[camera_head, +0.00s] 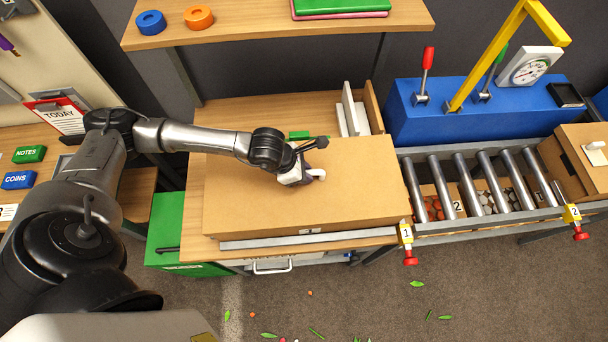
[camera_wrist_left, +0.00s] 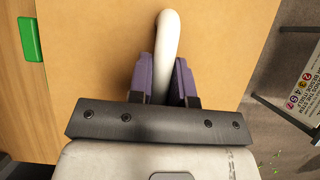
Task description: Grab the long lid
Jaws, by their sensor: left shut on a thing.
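The long lid (camera_head: 260,208) is a wide brown cardboard-like panel lying across the wooden table in the head view. A white curved handle (camera_wrist_left: 168,40) stands on it and fills the middle of the left wrist view. My left gripper (camera_head: 311,175) is at the lid's middle, with its purple fingers (camera_wrist_left: 163,80) shut on the white handle from both sides. The lid's brown top (camera_wrist_left: 90,40) spreads behind the fingers in the wrist view. What lies under the lid is hidden. My right gripper is not in view.
A roller conveyor (camera_head: 480,182) with yellow numbered tags stands right of the lid. A blue press (camera_head: 450,118) with a yellow arm stands behind it. A shelf (camera_head: 280,36) hangs over the back. A green box (camera_head: 165,235) sits at left. Leaf scraps lie on the floor.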

